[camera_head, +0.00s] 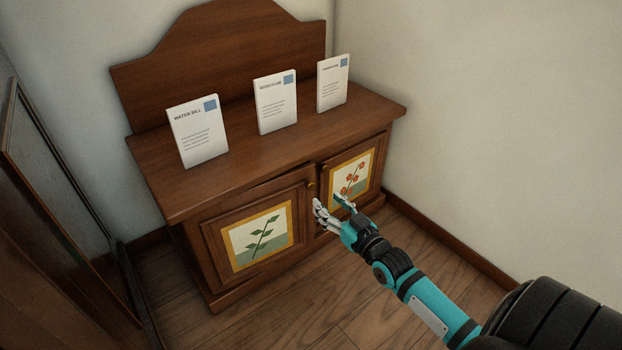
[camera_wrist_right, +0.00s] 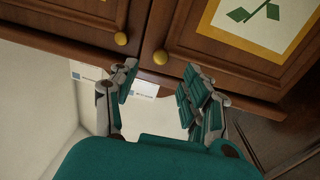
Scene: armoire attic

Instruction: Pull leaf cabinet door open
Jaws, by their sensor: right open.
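The leaf cabinet door (camera_head: 215,236) is the left door of a low brown wooden cabinet (camera_head: 160,165). It bears a framed picture of a green leafy sprig, and a dark gap shows along its top edge, so it may stand slightly ajar. Its small brass knob (camera_head: 311,184) is at its upper right. My right gripper (camera_head: 328,203) is open and empty in front of the doors, just below the knob. In the right wrist view, turned upside down, the leaf door's knob (camera_wrist_right: 160,57) lies just beyond the spread fingertips, apart from them. My left gripper is out of view.
The right door, with an orange flower picture (camera_head: 351,175), has its own knob (camera_head: 323,168) close by. Three upright white letters (camera_head: 198,132) stand on the cabinet top. A dark framed panel (camera_head: 60,190) leans at the left. Wooden floor (camera_head: 330,300) is clear in front.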

